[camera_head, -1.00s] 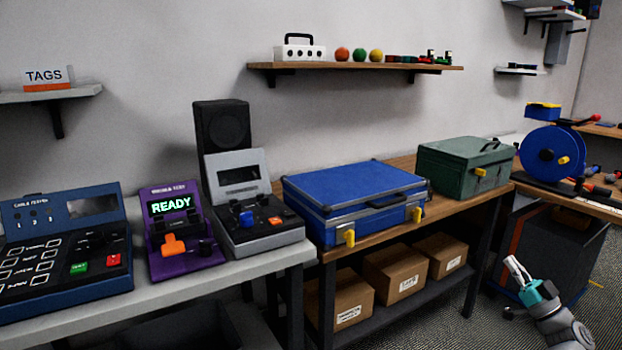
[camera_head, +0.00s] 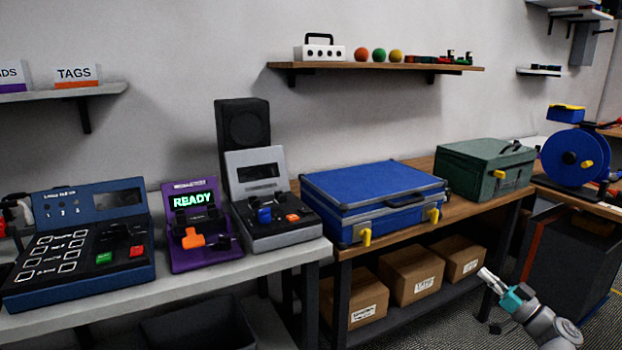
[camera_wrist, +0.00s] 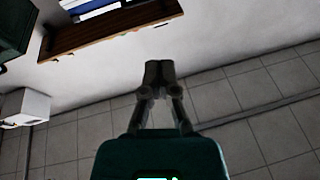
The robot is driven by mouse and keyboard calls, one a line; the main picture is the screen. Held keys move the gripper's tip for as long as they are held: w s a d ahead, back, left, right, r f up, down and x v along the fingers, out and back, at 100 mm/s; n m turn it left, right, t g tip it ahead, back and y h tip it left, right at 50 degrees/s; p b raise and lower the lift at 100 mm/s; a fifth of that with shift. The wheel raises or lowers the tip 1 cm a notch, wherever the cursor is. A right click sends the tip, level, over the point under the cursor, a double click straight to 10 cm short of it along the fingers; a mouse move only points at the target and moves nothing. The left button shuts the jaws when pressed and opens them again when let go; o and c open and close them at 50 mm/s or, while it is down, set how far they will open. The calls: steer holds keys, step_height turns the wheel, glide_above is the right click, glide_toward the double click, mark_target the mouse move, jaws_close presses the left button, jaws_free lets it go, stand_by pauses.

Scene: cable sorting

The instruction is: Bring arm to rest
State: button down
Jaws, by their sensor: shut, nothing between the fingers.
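My gripper (camera_head: 487,275) is at the lower right of the head view, on my grey arm with a teal wrist part. It is in front of the wooden bench and its lower shelf, and no object is in it. In the wrist view my gripper (camera_wrist: 159,68) points up at the white wall and tiled ceiling, with its fingers together and empty.
A blue case (camera_head: 378,187) and a green toolbox (camera_head: 485,165) stand on the wooden bench, with cardboard boxes (camera_head: 408,273) below. A purple tester (camera_head: 195,225) reads READY on the grey bench. A blue reel (camera_head: 573,158) stands at the right. Floor shows around my arm.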

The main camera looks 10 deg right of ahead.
steer(key=w+a+f+g, duration=0.3)
steer(key=a+f+g, duration=0.25)
steer(key=a, duration=0.45)
steer(key=w+a+f+g, duration=0.2)
steer(key=a+f+g, duration=0.3)
steer(key=a+f, duration=0.3)
steer(key=s+a+f+m+g+h, duration=0.5)
steer(key=a+f+g+h, duration=0.5)
steer(key=a, duration=0.5)
step_height(320, 180, up, 32)
steer(key=s+t+p, duration=0.1)
steer(key=p, duration=3.2)
steer(key=shift+n+h, duration=0.3)
steer(key=shift+s+f+t, duration=0.1)
steer(key=shift+s+t, duration=0.1)
steer(key=shift+t, duration=0.05)
